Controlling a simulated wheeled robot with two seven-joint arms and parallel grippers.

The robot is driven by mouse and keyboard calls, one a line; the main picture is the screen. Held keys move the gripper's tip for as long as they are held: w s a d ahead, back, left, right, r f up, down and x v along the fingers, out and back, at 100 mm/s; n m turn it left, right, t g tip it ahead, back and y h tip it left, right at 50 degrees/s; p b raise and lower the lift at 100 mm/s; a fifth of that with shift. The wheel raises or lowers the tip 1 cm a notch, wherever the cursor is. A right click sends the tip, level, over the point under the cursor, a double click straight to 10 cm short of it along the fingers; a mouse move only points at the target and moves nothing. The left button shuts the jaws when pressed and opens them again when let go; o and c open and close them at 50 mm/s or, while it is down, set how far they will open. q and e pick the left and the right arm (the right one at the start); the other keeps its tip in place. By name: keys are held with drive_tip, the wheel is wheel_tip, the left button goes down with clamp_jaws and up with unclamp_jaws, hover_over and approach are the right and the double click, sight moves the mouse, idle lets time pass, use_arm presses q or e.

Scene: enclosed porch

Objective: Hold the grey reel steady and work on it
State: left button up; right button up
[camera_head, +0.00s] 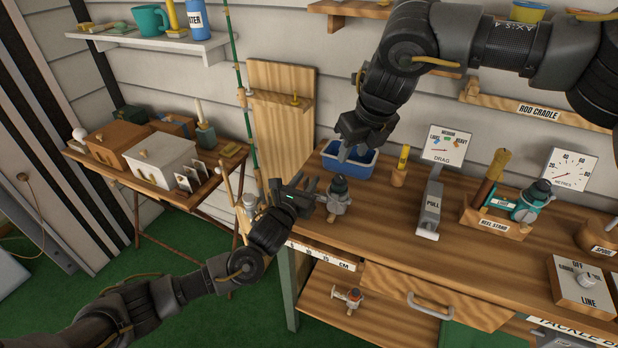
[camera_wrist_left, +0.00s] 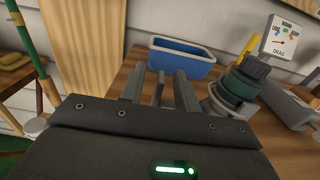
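A grey reel (camera_head: 338,203) with a dark green and black top stands on the left end of the wooden workbench (camera_head: 400,240). It also shows in the left wrist view (camera_wrist_left: 233,96), right of the fingers. My left gripper (camera_head: 306,187) is just left of the reel, its fingers apart with nothing between them; I cannot tell whether one touches the reel. My right gripper (camera_head: 354,152) hangs over the blue bin (camera_head: 349,166), behind the reel; its fingers look apart and empty.
A drag gauge (camera_head: 430,205) stands right of the reel. A green rod (camera_head: 240,100) rises behind my left gripper.

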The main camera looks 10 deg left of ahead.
use_arm(q)
drive_tip(key=shift+x, duration=1.05)
clamp_jaws()
idle(0.5)
